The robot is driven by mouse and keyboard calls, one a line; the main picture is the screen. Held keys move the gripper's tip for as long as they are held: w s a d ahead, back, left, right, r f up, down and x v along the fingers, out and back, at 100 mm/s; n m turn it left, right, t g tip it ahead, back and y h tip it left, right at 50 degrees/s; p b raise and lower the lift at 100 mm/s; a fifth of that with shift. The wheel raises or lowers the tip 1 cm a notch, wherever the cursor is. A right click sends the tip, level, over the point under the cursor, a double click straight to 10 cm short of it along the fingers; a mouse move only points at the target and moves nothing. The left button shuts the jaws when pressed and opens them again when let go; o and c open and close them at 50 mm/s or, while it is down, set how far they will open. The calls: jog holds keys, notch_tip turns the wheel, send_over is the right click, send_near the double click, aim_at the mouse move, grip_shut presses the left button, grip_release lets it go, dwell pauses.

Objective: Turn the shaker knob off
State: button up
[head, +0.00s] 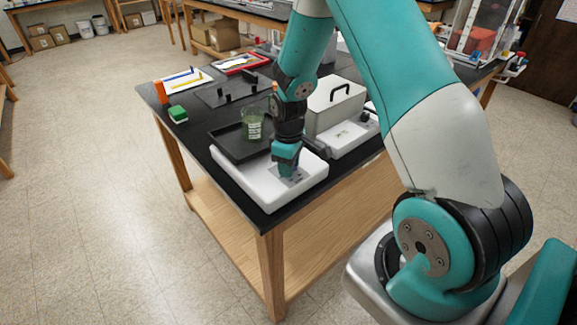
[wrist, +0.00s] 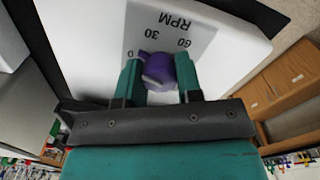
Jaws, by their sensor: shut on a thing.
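The shaker is a white box (head: 247,186) with a black tray (head: 229,143) on top, at the near corner of the black bench. Its purple knob (wrist: 160,72) shows in the wrist view on a grey dial panel (wrist: 172,30) marked 0, 30, 60 and RPM. The knob's pointer tip is turned toward the 0 mark. My gripper (head: 287,172) is down at the shaker's front panel, with its teal fingers on either side of the knob, shut on it. In the head view the gripper hides the knob.
Right of the shaker is a white device (head: 345,138) with a grey lidded box (head: 334,103).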

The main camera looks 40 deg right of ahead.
jog(key=shift+n, duration=1.7)
jog(key=o, duration=0.9)
jog(key=shift+o, duration=0.2)
notch_tip(320, 180, up, 18)
jog(key=b, duration=0.3)
jog(key=shift+f, duration=0.25)
